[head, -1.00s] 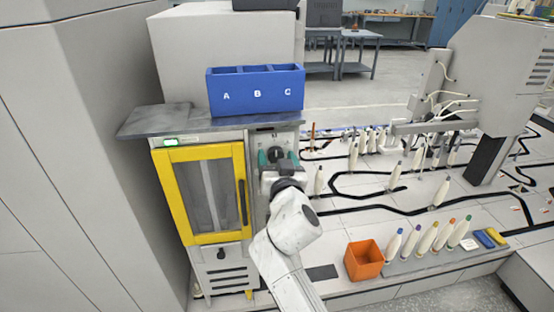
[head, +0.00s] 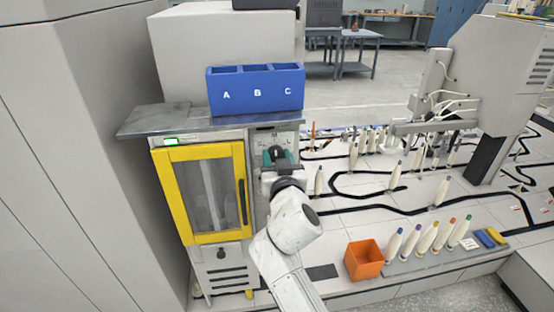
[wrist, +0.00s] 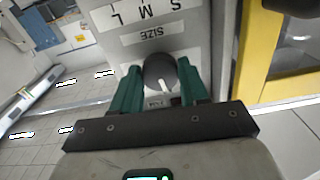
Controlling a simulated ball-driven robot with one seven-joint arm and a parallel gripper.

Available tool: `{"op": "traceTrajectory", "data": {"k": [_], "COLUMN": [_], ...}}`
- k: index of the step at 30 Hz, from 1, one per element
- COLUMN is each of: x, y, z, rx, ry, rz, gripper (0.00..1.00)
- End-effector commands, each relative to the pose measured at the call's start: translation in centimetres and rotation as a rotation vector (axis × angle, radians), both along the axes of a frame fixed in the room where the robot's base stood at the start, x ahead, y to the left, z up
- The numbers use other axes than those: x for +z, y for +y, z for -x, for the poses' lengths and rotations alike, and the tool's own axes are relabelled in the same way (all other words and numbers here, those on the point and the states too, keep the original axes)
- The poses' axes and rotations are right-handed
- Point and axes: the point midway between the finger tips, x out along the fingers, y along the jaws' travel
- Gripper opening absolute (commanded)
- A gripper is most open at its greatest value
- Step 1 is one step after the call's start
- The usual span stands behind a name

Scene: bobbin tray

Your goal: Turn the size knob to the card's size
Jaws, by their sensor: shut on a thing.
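The dark round size knob (wrist: 160,72) sits on the grey panel, with a white mark toward its lower side in the wrist view. My gripper (wrist: 160,84) has its two teal fingers shut on the knob, one on each side. In the head view my gripper (head: 276,160) is at the panel beside the yellow door, around the knob (head: 275,152). A SIZE label (wrist: 152,33) and the letters S, M, L (wrist: 145,12) show upside down in the wrist view. A small white card (head: 470,244) lies on the bobbin tray at lower right; its print is too small to read.
The yellow-framed door (head: 202,152) with a dark handle is left of the panel. A blue A, B, C bin (head: 257,107) stands on the metal shelf above. An orange box (head: 363,260) and a tray with several bobbins (head: 411,262) are at lower right.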

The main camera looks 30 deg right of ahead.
Motion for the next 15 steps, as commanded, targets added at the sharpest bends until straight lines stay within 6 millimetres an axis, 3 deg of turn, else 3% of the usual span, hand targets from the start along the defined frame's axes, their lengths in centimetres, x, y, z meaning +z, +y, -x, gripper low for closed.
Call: {"op": "traceTrajectory", "data": {"k": [15], "x": [0.0], "y": [-0.02], "z": [0.02], "rx": [0.0], "ry": [0.143], "rz": [0.43], "gripper": [0.14]}}
